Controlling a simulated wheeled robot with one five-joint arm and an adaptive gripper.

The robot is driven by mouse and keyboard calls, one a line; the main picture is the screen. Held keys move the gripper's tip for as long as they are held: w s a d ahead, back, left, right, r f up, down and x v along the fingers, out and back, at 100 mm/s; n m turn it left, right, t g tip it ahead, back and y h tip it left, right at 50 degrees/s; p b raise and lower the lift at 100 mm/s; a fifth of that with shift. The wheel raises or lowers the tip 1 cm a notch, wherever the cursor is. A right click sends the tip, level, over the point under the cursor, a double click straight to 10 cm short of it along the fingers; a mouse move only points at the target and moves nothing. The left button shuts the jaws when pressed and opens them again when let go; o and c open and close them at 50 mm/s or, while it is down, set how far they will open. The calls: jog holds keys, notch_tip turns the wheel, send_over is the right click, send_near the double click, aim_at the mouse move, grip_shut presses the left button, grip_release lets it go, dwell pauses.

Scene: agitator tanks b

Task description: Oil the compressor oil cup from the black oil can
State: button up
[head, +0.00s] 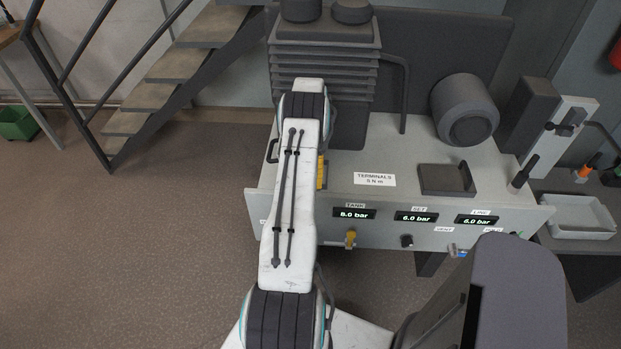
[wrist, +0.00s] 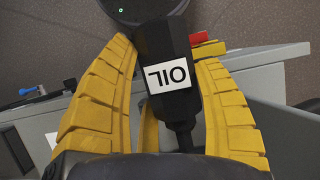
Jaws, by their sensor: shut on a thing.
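In the wrist view my gripper (wrist: 163,60) has its yellow fingers closed around the black oil can (wrist: 158,42). The can's white OIL label appears upside down, and its narrow dark end points down the picture. In the head view my arm hides the can, and only a bit of yellow gripper (head: 321,172) shows at the arm's right edge, over the left part of the compressor bench. The dark finned compressor (head: 345,60) stands behind the arm. I cannot make out the oil cup in either view; the arm may cover it.
The bench (head: 400,145) carries a dark motor-like cylinder (head: 465,108), a shallow dark tray (head: 447,179) and pressure displays (head: 416,216) on its front. A grey tray (head: 583,217) lies at right. Stairs (head: 165,68) rise at left. Floor at front left is clear.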

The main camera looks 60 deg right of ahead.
jog(key=shift+r+p, duration=2.25)
jog(key=shift+r, duration=2.2)
jog(key=shift+f+b, duration=0.15)
jog(key=shift+b, duration=0.4)
jog(key=h+b, duration=0.1)
jog(key=b, duration=0.2)
jog(key=shift+f+t+h+b, duration=0.15)
jog(key=shift+t+h+b, duration=0.15)
jog(key=shift+t+h, duration=0.1)
jog(key=h+b, duration=0.2)
jog(key=b, duration=0.4)
jog(key=shift+f+t, duration=0.1)
jog(key=shift+t, duration=0.3)
jog(key=shift+h+b, duration=0.4)
jog(key=shift+b, duration=0.55)
jog(key=shift+b, duration=0.75)
jog(key=h+b, duration=0.1)
jog(key=b, duration=0.2)
jog(key=shift+f+t, duration=0.1)
jog(key=shift+t, duration=0.2)
jog(key=t+h+b, duration=0.1)
jog(key=h+b, duration=0.2)
jog(key=b, duration=0.5)
jog(key=shift+f+b, duration=0.15)
jog(key=shift+b, duration=0.15)
